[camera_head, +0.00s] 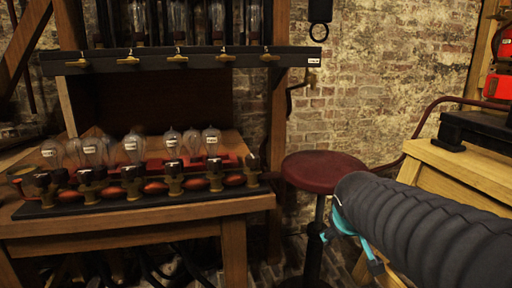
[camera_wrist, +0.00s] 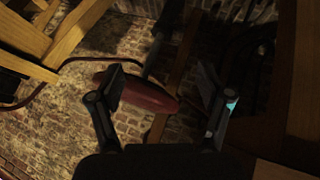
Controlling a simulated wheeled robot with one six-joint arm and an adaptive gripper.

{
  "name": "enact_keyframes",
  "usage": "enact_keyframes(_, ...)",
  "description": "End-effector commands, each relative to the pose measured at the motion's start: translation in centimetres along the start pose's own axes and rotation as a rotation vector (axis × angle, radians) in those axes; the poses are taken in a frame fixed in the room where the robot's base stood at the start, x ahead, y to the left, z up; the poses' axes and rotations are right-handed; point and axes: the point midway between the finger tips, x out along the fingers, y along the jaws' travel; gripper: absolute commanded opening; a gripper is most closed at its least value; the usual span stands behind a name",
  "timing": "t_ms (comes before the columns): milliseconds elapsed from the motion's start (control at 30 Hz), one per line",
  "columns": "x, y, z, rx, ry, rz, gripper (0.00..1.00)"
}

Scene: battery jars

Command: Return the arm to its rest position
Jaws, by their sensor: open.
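My arm, in a ribbed black sleeve, reaches in from the right edge of the head view. In the head view the stool seat (camera_head: 322,170) stands just left of my arm.
A shelf (camera_head: 180,60) with brass clips hangs above. At right, a wooden table (camera_head: 462,170) with black and red equipment stands close to my arm. A brick wall closes the back.

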Motion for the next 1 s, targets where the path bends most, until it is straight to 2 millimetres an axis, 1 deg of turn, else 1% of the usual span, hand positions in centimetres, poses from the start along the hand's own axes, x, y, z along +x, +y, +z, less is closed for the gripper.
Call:
enact_keyframes(33,-0.8,-1.3,3.0,0.068,-0.061,-0.038,0.78)
enact_keyframes(67,-1.3,-2.2,4.7,0.109,-0.098,-0.063,0.78)
enact_keyframes(100,-2.0,-3.4,7.0,0.158,-0.144,-0.096,0.78)
enact_keyframes(200,-3.9,-6.5,11.9,0.257,-0.234,-0.178,0.78)
enact_keyframes(300,-5.3,-8.6,14.8,0.309,-0.247,-0.230,0.78)
enact_keyframes(367,-5.9,-9.1,15.6,0.325,-0.227,-0.241,0.78)
enact_keyframes(433,-6.6,-9.1,16.1,0.328,-0.202,-0.237,0.78)
enact_keyframes(567,-7.7,-8.7,16.0,0.332,-0.154,-0.227,0.78)
enact_keyframes(1000,-7.7,-8.7,16.0,0.332,-0.154,-0.227,0.78)
